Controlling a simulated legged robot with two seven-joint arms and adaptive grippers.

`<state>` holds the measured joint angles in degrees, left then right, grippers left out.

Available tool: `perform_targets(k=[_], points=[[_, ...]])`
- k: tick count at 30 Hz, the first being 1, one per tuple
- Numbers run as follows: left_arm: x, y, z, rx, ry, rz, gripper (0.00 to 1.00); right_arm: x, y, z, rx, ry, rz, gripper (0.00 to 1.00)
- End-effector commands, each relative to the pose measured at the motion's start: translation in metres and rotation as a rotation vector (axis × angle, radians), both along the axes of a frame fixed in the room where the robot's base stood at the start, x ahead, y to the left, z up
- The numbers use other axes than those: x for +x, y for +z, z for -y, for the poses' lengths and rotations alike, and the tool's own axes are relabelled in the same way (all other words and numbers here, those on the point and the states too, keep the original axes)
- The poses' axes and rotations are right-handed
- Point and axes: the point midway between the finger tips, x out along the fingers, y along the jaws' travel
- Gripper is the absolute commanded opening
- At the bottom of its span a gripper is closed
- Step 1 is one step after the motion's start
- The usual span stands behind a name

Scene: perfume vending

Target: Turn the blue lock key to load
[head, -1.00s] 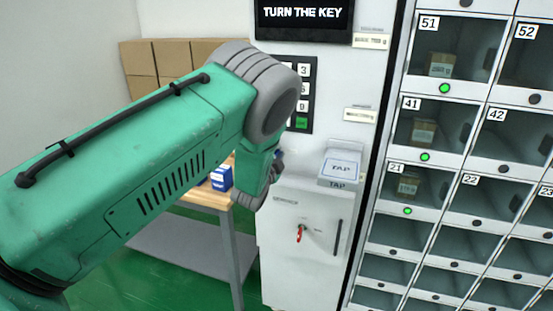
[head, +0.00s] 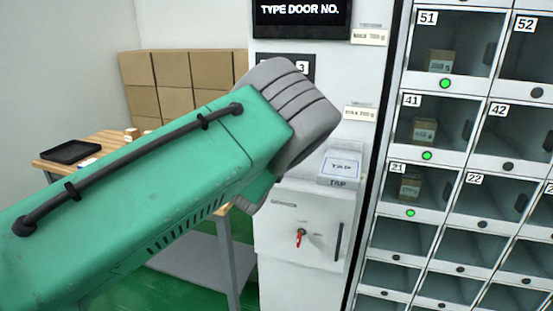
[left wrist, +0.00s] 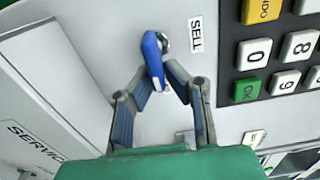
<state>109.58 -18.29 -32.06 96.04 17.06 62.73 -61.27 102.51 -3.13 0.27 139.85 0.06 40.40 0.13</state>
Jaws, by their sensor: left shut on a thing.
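The blue lock key (left wrist: 151,52) sits in its round metal lock on the white panel in the left wrist view. A SELL label (left wrist: 196,35) is to its right; no LOAD label is visible. My left gripper (left wrist: 158,77) is shut on the blue key, with one finger on each side of its lower part. In the head view my left arm hides the key and the gripper. The screen (head: 302,15) reads TYPE DOOR NO. My right gripper is not in view.
The keypad (left wrist: 280,52) is right of the key. Below it in the head view are a TAP reader (head: 340,167) and a red key (head: 300,238) on a small door. Numbered lockers (head: 464,120) stand at right. A wooden table (head: 105,146) with boxes is at left.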

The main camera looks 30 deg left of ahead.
Motion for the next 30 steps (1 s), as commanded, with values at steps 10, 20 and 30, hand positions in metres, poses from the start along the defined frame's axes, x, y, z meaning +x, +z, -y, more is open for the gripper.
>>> perform_targets(k=[10, 20, 30], points=[[0.002, 0.002, 0.003, 0.002, -0.007, 0.004, 0.27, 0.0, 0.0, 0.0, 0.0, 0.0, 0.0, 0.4], [-0.002, 0.002, 0.001, 0.0, -0.003, 0.002, 0.29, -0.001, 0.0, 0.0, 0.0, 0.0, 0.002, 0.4], [-0.051, -0.001, 0.014, 0.001, -0.003, -0.002, 0.29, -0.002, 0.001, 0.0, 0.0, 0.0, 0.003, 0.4]])
